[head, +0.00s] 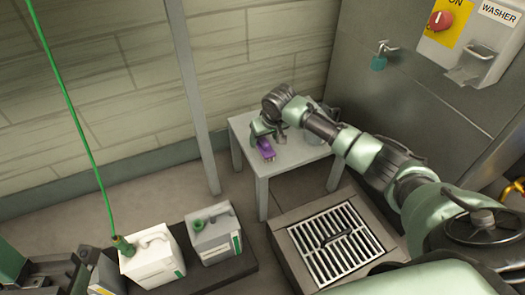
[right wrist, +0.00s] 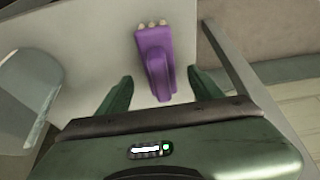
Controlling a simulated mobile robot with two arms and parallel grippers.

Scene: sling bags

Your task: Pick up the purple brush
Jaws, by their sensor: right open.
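The purple brush (head: 265,149) lies on a small white table (head: 300,154) in the head view. In the right wrist view the purple brush (right wrist: 155,60) has pale bristle tufts at its far end, and its near end lies between the fingertips. My right gripper (right wrist: 158,88) is open, with one green finger on each side of the brush and gaps to both. In the head view my right gripper (head: 262,134) is over the table at the brush. My left gripper is not in view.
A clear, rounded object (right wrist: 28,88) stands left on the table in the right wrist view. A floor grate (head: 335,242) is in front of the table. A wall panel with a red knob (head: 440,20) is at upper right.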

